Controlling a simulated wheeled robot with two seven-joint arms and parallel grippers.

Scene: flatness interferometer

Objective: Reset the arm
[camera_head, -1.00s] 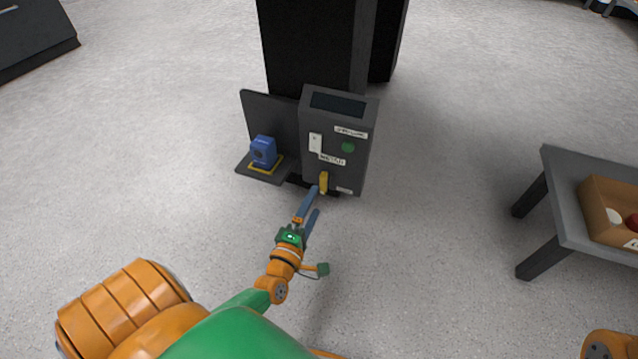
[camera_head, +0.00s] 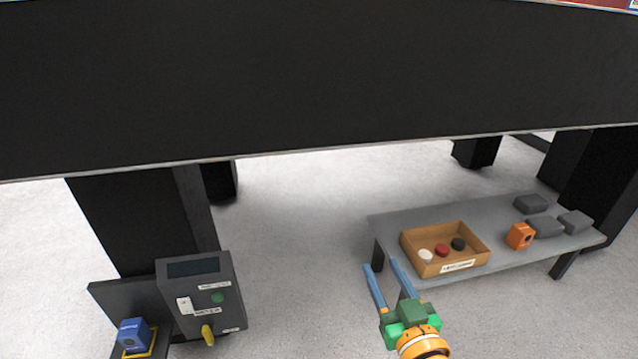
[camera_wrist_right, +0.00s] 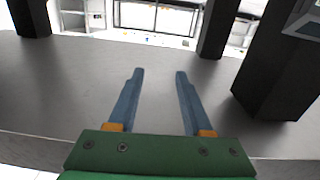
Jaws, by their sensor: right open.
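My right gripper (camera_head: 388,284) is in the lower middle right of the head view, its two blue fingers apart and nothing between them. It appears in front of the low grey table and left of the cardboard box. In the right wrist view the gripper (camera_wrist_right: 154,78) is also open and empty, with a grey surface behind the fingers. The grey control box (camera_head: 193,290), with a dark screen, a green button and a yellow lever (camera_head: 207,334), stands at the lower left, well apart from the gripper. My left gripper is not in view.
A large black slab (camera_head: 300,80) spans the top on thick black legs. The low grey table (camera_head: 395,222) holds a cardboard box (camera_head: 462,267) with white, red and black pieces, an orange block (camera_head: 520,236) and several dark blocks. A blue device (camera_head: 133,334) sits beside the control box. Floor between is clear.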

